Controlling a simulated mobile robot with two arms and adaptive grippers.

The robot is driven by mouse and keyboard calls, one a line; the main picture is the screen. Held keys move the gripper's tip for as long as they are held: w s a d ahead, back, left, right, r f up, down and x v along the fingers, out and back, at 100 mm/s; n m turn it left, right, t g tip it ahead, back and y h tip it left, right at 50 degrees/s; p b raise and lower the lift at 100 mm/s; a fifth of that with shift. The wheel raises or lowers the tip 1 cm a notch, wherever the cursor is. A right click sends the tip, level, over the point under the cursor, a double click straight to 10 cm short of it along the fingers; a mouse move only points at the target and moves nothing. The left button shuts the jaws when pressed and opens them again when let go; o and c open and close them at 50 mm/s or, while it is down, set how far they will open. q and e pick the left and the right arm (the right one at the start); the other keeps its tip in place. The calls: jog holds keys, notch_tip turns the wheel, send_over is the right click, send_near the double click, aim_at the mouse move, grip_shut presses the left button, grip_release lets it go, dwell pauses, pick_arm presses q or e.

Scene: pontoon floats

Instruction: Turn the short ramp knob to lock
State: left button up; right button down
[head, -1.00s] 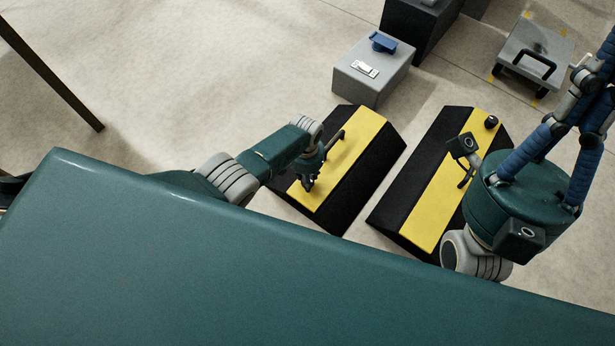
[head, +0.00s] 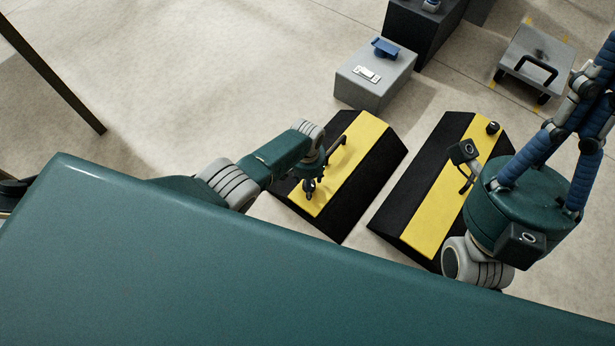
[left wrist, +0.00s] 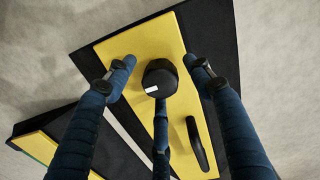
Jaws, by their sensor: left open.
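The shorter ramp (head: 352,150), black with a yellow top, lies on the left of two ramps in the head view. Its round black knob (left wrist: 160,76) shows in the left wrist view, with a small white mark on its rim. My left gripper (head: 309,197) is over the near end of this ramp and hides the knob in the head view. In the left wrist view its fingers (left wrist: 160,85) are spread open around the knob, with clear gaps at the left and right. My right gripper (head: 588,75) points up at the right, its tips partly cut off.
A longer ramp (head: 432,213) with a black knob (head: 493,128) lies to the right, across a narrow floor gap. A black handle (left wrist: 197,145) stands on the shorter ramp. A grey box (head: 367,92) and a grey cart (head: 520,70) stand behind.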

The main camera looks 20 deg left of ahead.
pick_arm(q)
notch_tip(320, 180, up, 12)
jog(key=shift+a+f, duration=0.15)
jog(key=shift+a, duration=0.05)
dwell(0.4)
